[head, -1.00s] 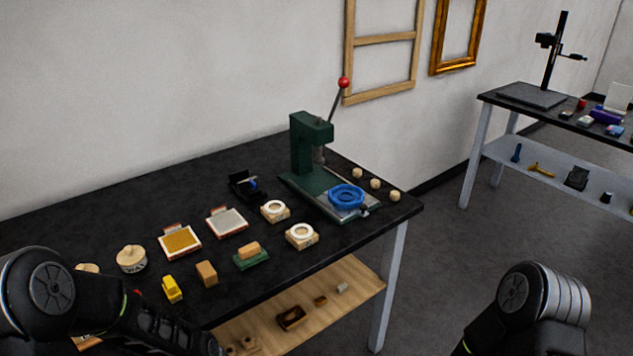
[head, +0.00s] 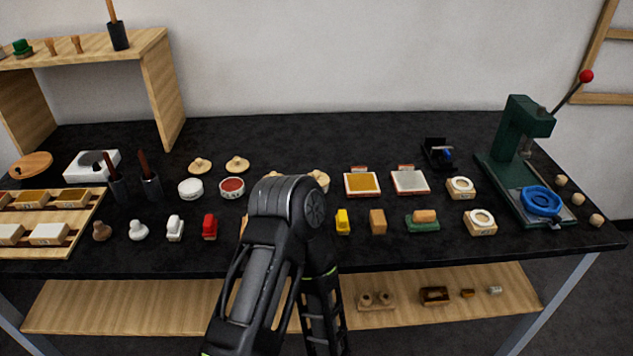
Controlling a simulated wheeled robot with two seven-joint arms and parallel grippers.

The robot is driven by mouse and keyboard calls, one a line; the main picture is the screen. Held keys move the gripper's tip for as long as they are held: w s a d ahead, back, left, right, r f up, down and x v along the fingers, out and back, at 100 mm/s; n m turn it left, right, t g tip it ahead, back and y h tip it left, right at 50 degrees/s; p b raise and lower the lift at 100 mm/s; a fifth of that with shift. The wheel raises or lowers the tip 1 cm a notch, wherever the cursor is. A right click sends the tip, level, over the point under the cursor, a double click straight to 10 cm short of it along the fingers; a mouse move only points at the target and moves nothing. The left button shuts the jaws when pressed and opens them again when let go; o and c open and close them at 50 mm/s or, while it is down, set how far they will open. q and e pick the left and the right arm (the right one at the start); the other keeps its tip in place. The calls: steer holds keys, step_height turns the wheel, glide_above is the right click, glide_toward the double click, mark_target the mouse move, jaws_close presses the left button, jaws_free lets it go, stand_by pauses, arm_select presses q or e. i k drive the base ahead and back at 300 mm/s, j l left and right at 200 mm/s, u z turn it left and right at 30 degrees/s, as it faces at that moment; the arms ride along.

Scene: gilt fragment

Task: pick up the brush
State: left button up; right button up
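Two dark pots hold upright sticks with dark red handles, which look like brushes, on the left of the black table: a left brush (head: 108,165) and a right brush (head: 144,165). They lean slightly, and their lower ends are hidden in the pots. Another stick with a light wooden handle (head: 112,11) stands in a black cup (head: 118,37) on the raised wooden shelf; I cannot tell if it is a brush. My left arm rises at the bottom centre, right of the pots and apart from them. Neither gripper shows.
Near the pots are a white-topped box (head: 92,165), a white dish (head: 191,188), a dish of red (head: 231,188) and a wooden rack (head: 60,250). Several stamps line the front. A green press (head: 520,140) stands right. The table's back middle is clear.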

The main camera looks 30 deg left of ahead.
mark_target(175, 227)
steer(key=u, duration=1.55)
